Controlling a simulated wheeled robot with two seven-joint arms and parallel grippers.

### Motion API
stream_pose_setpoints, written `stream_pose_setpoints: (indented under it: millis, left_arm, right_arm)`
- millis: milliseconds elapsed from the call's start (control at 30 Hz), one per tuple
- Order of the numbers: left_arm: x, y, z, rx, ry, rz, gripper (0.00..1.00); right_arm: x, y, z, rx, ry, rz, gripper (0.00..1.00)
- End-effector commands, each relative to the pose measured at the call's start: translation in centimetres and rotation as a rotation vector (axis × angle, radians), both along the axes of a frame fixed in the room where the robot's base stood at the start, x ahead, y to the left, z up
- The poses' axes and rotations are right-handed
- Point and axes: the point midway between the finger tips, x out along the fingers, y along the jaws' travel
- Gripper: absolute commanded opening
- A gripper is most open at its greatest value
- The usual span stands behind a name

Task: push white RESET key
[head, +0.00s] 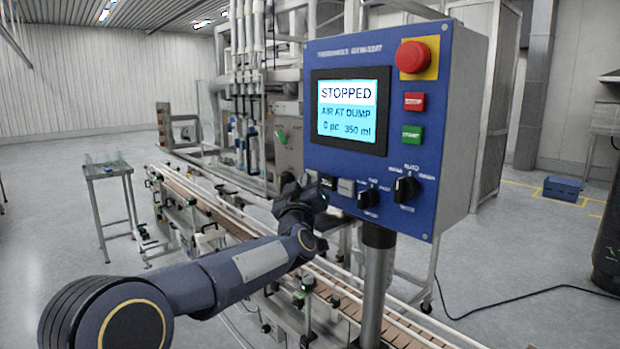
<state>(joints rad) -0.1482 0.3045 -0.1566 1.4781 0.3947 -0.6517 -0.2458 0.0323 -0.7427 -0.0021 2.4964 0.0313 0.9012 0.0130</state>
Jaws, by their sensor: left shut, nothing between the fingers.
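The blue control panel (452,140) stands on a grey post. A pale whitish key (346,187) sits in its lower left area, with lettering too small to read. A black key (328,182) is just left of it. My left gripper (312,184) is shut and empty, at the panel's lower left edge beside the black key. Its tip is left of the whitish key and apart from it; whether it touches the panel I cannot tell. My right gripper is not in view.
The screen (347,108) reads STOPPED, AIR AT DUMP. A red mushroom button (413,57), a red key (414,102), a green key (412,134) and black rotary knobs (405,189) share the panel. The conveyor (240,219) runs behind and below my left arm.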

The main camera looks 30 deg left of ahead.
Motion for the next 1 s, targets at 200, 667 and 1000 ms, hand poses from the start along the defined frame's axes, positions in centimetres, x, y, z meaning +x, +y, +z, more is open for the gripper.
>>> stream_pose_setpoints:
  millis: [200, 667, 1000]
  left_arm:
    - [0.1, -0.1, -0.1, 0.0, 0.001, -0.001, 0.0]
    - [-1.0, 0.3, -0.2, 0.0, 0.001, -0.001, 0.0]
    - [-1.4, 0.5, -0.1, 0.001, 0.001, -0.001, 0.0]
  right_arm:
    - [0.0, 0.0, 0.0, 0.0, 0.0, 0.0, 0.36]
    - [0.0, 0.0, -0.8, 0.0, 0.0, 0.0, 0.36]
    - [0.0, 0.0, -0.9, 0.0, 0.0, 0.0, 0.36]
